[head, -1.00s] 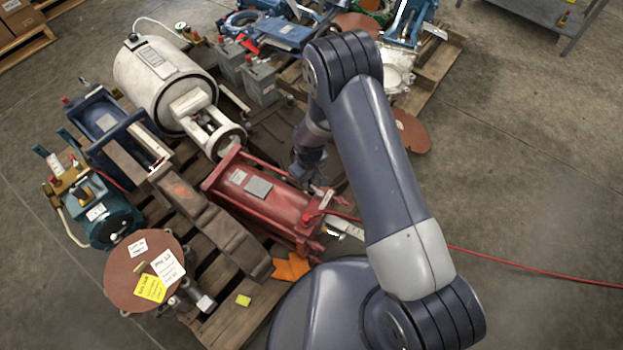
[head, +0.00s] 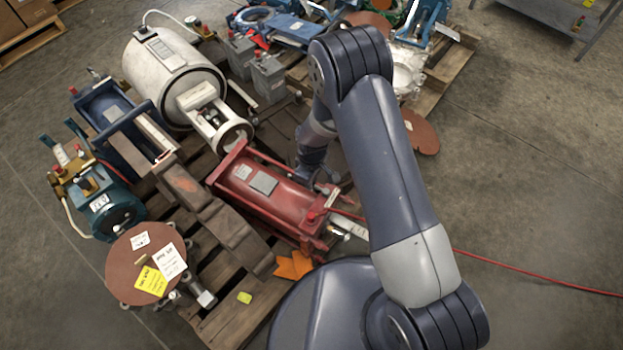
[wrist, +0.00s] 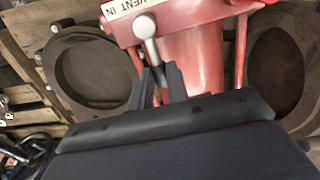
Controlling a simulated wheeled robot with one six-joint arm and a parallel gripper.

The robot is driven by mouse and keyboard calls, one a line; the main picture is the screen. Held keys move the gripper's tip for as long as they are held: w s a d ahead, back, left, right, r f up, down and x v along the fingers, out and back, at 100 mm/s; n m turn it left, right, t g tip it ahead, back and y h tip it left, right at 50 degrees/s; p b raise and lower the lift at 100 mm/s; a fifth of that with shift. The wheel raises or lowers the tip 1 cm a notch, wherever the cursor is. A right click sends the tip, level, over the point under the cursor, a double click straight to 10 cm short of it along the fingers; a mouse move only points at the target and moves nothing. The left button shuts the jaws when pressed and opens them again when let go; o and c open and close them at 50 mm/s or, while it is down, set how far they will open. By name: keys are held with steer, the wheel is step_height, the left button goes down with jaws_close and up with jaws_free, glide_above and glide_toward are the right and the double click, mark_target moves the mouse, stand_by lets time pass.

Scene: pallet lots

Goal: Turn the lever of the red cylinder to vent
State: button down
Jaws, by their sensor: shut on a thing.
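The red cylinder (head: 285,204) lies on a wooden pallet (head: 232,318) in the head view, beside my forearm. Its red body (wrist: 195,60) also fills the upper middle of the wrist view. A pale label (wrist: 126,8) reading "VENT IN" is on its end block. The lever (wrist: 150,45) is a light metal rod with a round knob, standing in front of the label. My gripper (wrist: 158,75) has its two dark fingers closed around the lever's rod, below the knob. In the head view my arm partly covers the gripper, and the lever cannot be made out.
A brown rusty casting (head: 205,212) and a white tank (head: 172,78) lie left of the cylinder. A round brown disc with tags (head: 125,270) is at lower left. A red hose (head: 530,275) runs across the floor to the right. The right-hand floor is mostly clear.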

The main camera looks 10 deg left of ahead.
steer(key=c, duration=1.4)
jaws_free()
steer(key=shift+o, duration=0.2)
step_height(320, 180, up, 11)
steer(key=p, duration=0.2)
steer(key=shift+w+f, duration=0.1)
steer(key=shift+f, duration=0.1)
step_height(320, 180, down, 10)
steer(key=shift+f+b, duration=0.15)
steer(key=shift+b, duration=0.85)
steer(key=shift+f, duration=0.25)
steer(key=shift+r+m, duration=0.1)
steer(key=shift+m, duration=0.2)
